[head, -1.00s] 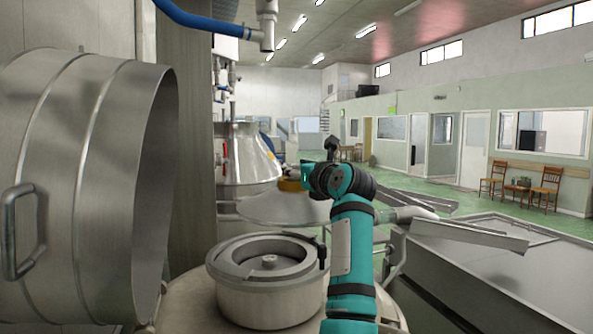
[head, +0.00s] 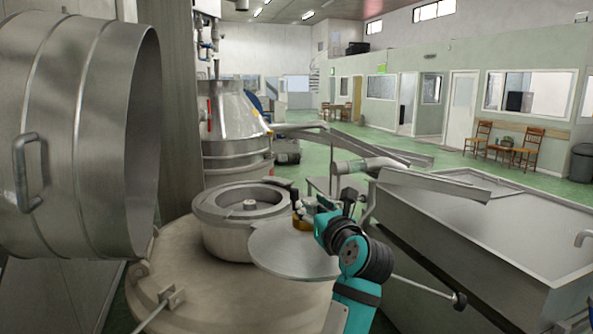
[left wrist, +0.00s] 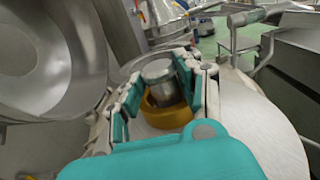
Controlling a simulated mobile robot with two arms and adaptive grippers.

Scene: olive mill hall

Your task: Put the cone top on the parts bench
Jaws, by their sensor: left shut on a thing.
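The cone top (head: 290,257), as I take it, is a wide, shallow grey steel piece with a yellow collar and a steel knob. My left gripper (head: 303,213) is shut on its knob end. The left wrist view shows the fingers (left wrist: 158,88) around the steel knob and yellow collar (left wrist: 165,115), with the broad steel surface (left wrist: 255,130) below. The piece hangs at the front right of the round machine bowl (head: 243,207), overlapping its rim in the picture; I cannot tell if they touch. I cannot make out the parts bench for sure. My right gripper is out of view.
A large steel hood (head: 75,140) with a handle stands open at the left. A long steel trough (head: 500,235) fills the right. A spout (head: 370,167) and chute (head: 435,184) lie behind the gripper. A rod with a black knob (head: 459,301) juts out at the right.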

